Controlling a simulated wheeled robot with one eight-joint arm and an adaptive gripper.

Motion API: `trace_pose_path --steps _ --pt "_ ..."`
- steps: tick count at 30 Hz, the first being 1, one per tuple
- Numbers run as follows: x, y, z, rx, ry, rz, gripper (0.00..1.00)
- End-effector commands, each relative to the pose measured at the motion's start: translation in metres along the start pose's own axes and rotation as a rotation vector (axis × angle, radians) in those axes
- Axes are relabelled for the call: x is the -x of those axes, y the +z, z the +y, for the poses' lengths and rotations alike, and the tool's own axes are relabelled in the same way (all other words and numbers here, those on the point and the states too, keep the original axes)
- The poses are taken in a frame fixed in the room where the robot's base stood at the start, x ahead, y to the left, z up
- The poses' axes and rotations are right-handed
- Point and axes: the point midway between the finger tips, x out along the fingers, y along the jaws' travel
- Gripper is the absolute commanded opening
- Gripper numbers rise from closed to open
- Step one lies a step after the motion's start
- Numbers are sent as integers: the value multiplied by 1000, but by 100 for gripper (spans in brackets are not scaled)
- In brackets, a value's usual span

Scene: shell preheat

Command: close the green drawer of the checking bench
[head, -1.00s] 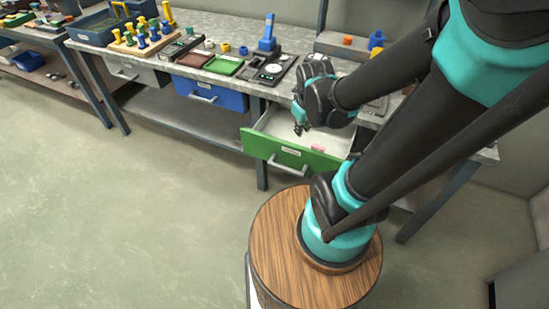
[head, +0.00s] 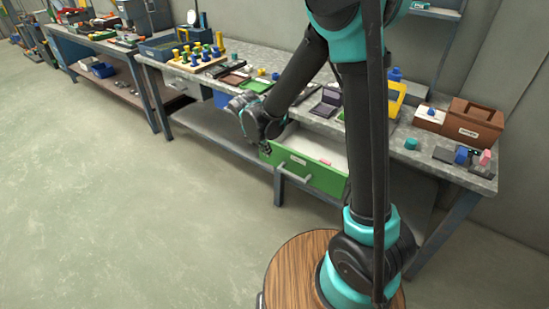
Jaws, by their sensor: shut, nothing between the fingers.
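The green drawer (head: 320,178) of the checking bench (head: 425,152) stands pulled out, with its pale inside and a small pink thing (head: 325,162) in it showing. It has a grey bar handle (head: 293,173) on its front. My gripper (head: 266,149) is shut and empty, at the left end of the drawer's green front. Whether it touches the drawer I cannot tell. My arm hides part of the drawer's right side and of the bench top.
The bench top holds a peg board (head: 197,62), a yellow tray (head: 396,98), a brown box (head: 472,122) and several small parts. A bench leg (head: 278,188) stands below the drawer. The floor (head: 130,220) in front is clear.

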Motion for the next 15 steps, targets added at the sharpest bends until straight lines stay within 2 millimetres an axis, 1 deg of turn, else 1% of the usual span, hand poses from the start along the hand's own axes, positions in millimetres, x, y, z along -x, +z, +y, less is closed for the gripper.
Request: trace_pose_path --steps 15 --pt "-77 1 0 -5 0 0 0"
